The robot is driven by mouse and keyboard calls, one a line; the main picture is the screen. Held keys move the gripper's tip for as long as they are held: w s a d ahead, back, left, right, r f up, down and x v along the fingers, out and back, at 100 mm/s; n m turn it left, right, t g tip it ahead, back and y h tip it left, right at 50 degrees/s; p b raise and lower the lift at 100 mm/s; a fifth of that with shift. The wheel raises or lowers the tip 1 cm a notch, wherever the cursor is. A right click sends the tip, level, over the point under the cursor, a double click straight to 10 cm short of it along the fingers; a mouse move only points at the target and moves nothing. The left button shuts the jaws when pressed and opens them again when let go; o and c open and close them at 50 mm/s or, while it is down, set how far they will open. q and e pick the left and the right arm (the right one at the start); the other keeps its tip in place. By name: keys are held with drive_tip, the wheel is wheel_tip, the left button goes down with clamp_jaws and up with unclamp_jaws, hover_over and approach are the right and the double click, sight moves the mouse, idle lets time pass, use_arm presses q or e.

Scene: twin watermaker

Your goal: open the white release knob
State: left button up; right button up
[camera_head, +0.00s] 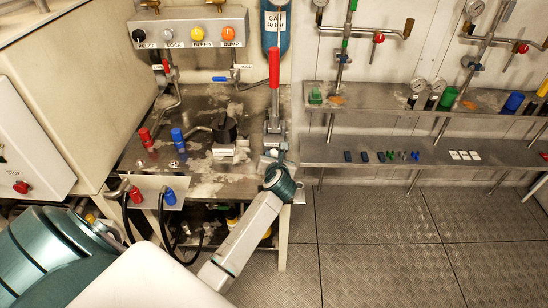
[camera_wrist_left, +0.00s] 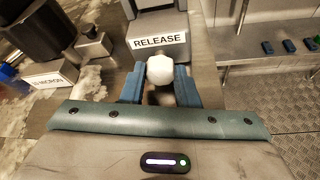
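The white release knob (camera_wrist_left: 165,71) shows in the left wrist view, just in front of the block with the RELEASE label (camera_wrist_left: 159,42). My left gripper (camera_wrist_left: 160,78) has one blue finger on each side of the knob. No clear gap shows between the fingers and the knob, so it looks shut on it. In the head view my left gripper (camera_head: 279,172) is at the right front edge of the metal bench, below the red-handled lever (camera_head: 274,68). The knob is mostly hidden there. My right gripper is not in view.
A lower shelf (camera_head: 335,152) with small parts runs along the wall at right. The floor (camera_head: 390,245) before it is clear.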

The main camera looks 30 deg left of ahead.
use_arm(q)
drive_tip(key=c, duration=0.4)
drive_tip(key=shift+o, duration=0.2)
drive_tip(key=shift+s+a+r+n+h+p, duration=0.15)
drive_tip(key=shift+n+h+p, duration=0.35)
drive_tip(key=shift+n, duration=0.3)
drive_tip(key=shift+n+t+h, duration=0.6)
drive_tip(key=shift+n+t, duration=0.1)
drive_tip(key=shift+n, duration=0.5)
drive_tip(key=shift+f, duration=0.2)
drive_tip(key=o, duration=0.7)
drive_tip(key=b+v, duration=0.1)
drive_tip(key=v, duration=1)
drive_tip(key=shift+a, duration=0.1)
